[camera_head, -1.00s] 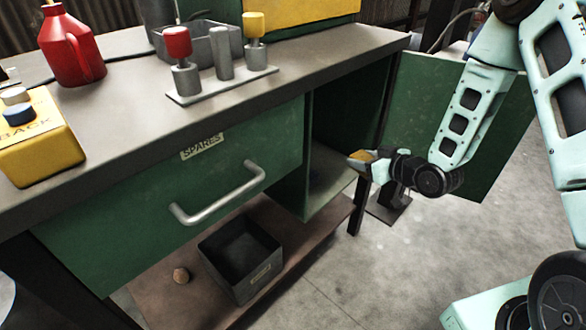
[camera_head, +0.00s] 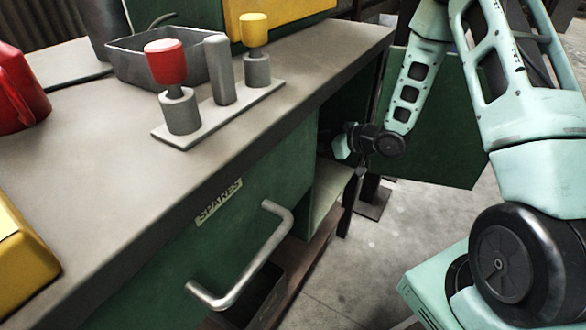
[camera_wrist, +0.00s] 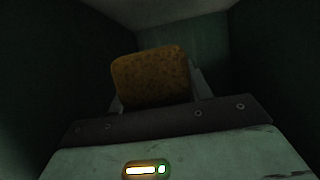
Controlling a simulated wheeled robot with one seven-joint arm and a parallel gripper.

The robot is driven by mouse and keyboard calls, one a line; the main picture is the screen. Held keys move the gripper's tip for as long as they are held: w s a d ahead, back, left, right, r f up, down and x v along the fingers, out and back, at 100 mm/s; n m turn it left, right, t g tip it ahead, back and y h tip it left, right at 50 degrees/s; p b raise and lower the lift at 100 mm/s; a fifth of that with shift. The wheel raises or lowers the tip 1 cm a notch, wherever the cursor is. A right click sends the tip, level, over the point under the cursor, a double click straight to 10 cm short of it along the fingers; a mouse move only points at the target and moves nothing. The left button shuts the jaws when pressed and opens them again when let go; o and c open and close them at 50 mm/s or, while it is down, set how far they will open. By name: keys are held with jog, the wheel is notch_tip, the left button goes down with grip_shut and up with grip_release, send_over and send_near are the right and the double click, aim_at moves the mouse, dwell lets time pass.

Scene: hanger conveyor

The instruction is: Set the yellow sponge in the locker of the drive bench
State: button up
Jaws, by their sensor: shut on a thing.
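The yellow sponge (camera_wrist: 152,76) shows in the wrist view, dim and brownish, held between the fingers of my gripper (camera_wrist: 155,98). Dark green walls surround it there, so it is inside the locker. In the head view my gripper (camera_head: 340,146) reaches into the locker (camera_head: 328,185) of the drive bench; its fingertips and the sponge are hidden there. The locker is the open compartment right of the drawer, with its green door (camera_head: 435,130) swung open. I cannot tell whether the sponge touches the locker floor.
The drawer marked SPARES (camera_head: 219,202) has a protruding handle (camera_head: 245,262). On the bench top (camera_head: 110,165) stand a plate with red and yellow knobs (camera_head: 215,112), a grey tray (camera_head: 155,55), a red can (camera_head: 18,95) and a yellow box (camera_head: 20,260). A dark bin (camera_head: 262,300) sits below.

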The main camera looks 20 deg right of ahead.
notch_tip(320, 180, down, 9)
jog(key=b, duration=0.3)
jog(key=shift+r+b, duration=0.2)
jog(key=shift+b, duration=0.2)
jog(key=shift+f, duration=0.1)
jog(key=o, duration=1)
jog(key=shift+o, duration=0.2)
jog(key=p+v, duration=0.4)
jog(key=v, duration=0.6)
jog(key=shift+s+r, duration=0.2)
jog(key=shift+r, duration=0.1)
jog(key=shift+v, duration=0.85)
